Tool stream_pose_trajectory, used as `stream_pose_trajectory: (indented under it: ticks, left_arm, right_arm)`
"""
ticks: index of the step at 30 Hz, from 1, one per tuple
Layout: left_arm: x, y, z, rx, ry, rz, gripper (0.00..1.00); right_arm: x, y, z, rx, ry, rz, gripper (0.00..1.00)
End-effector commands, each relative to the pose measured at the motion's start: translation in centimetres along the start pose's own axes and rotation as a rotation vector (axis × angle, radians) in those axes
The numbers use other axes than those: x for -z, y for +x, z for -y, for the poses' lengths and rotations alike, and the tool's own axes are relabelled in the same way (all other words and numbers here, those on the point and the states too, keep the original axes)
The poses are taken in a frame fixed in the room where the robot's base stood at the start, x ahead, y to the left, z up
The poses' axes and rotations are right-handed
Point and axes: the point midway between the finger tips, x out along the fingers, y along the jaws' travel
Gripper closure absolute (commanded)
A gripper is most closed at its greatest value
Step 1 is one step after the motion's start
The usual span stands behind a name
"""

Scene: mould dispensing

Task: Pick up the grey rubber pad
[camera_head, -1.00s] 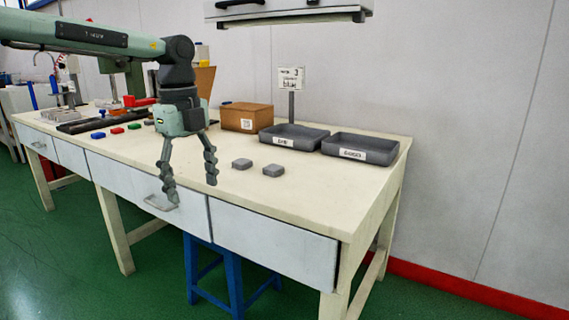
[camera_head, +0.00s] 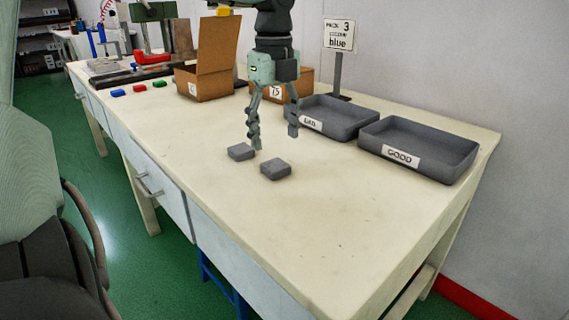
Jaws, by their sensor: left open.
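Two small grey pads lie flat on the cream table, one on the left (camera_head: 241,152) and one to its right and nearer (camera_head: 276,169). They look alike, and I cannot tell which one the task means. My left gripper (camera_head: 274,139) points down with its two fingers apart and nothing between them. In the picture its left fingertip is close to the right edge of the left pad; whether they touch I cannot tell. The right pad is just below the fingertips in the picture. My right gripper is not in view.
Cardboard boxes (camera_head: 206,82) and coloured blocks (camera_head: 139,88) are further left. The table's near right is clear.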

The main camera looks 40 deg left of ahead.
Motion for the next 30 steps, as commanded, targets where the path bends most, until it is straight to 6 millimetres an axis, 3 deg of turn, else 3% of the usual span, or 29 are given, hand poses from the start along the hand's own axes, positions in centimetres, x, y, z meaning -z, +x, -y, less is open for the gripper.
stream_pose_trajectory:
  ticks: [12, 21, 30]
  left_arm:
    - [0.2, 5.6, -0.1, -0.001, 0.001, -0.001, 0.34]
    - [0.2, 6.2, -0.1, 0.001, 0.001, 0.0, 0.34]
    - [0.2, 6.2, -0.1, 0.0, 0.001, 0.001, 0.7]
  right_arm:
    - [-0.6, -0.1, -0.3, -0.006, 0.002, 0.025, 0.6]
    - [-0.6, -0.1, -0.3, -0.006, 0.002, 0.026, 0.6]
    - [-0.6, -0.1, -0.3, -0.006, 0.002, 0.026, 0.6]
